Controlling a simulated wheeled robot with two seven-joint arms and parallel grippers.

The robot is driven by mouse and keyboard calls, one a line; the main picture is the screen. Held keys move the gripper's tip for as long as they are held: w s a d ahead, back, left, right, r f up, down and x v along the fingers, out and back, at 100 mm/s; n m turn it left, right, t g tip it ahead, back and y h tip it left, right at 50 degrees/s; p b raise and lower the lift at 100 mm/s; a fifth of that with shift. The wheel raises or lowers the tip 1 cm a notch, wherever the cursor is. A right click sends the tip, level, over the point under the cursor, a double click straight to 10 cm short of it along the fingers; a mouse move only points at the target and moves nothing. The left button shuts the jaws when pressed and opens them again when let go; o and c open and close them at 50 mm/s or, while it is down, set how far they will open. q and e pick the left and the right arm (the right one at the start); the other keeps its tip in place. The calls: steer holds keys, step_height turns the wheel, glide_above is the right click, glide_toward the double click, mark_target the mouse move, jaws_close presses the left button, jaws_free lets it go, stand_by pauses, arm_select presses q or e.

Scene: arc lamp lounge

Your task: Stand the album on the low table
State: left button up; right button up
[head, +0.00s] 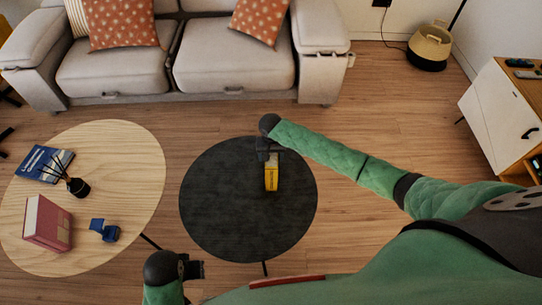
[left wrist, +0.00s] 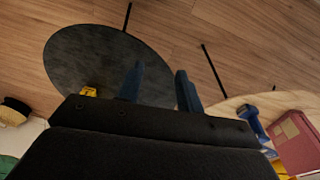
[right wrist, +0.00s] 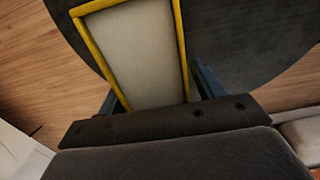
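The album (head: 271,173) is yellow with dark print on the side that faces the head camera. In the right wrist view its pale page edges (right wrist: 142,52) show inside a yellow cover. My right gripper (head: 267,153) has a finger on each side of the album and looks shut on it. The album is over the black round low table (head: 215,205); I cannot tell whether its lower end touches the top. My left gripper (left wrist: 158,85) is open and empty, in front of the table at its left in the head view (head: 194,269).
An oval wooden table (head: 110,165) at the left holds a red book (head: 47,222), a blue object (head: 104,230), a blue book (head: 42,163) and a reed diffuser (head: 77,187). A grey sofa (head: 235,65) stands behind. The rest of the black tabletop is clear.

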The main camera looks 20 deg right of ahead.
step_height(320, 180, up, 11)
steer(key=shift+r+b, duration=0.1)
steer(key=shift+b, duration=0.55)
steer(key=shift+s+a+r, duration=0.1)
steer(key=shift+r, duration=0.3)
steer(key=s+a+f+n+y, duration=0.1)
steer(key=s+a, duration=0.2)
steer(key=s, duration=0.3)
steer(key=s+a+n, duration=0.2)
steer(key=s+a, duration=0.2)
steer(key=s, duration=0.3)
steer(key=s+a+f+n+y, duration=0.1)
steer(key=s+a, duration=0.2)
steer(key=s, duration=0.3)
arm_select(q)
steer(key=r, duration=0.2)
steer(key=s+r, duration=0.1)
steer(key=r, duration=0.1)
steer(key=shift+s+r, duration=0.1)
steer(key=shift+r, duration=0.3)
arm_select(e)
steer(key=s+d+r, duration=0.2)
steer(key=s+d, duration=0.1)
steer(key=s, duration=0.6)
steer(key=s+d+r+n+t, duration=0.1)
steer(key=s+d+r, duration=0.1)
steer(key=s, duration=0.8)
steer(key=shift+s+d+t+h, duration=0.2)
steer(key=shift+d+t+h, duration=0.15)
steer(key=shift+d, duration=0.35)
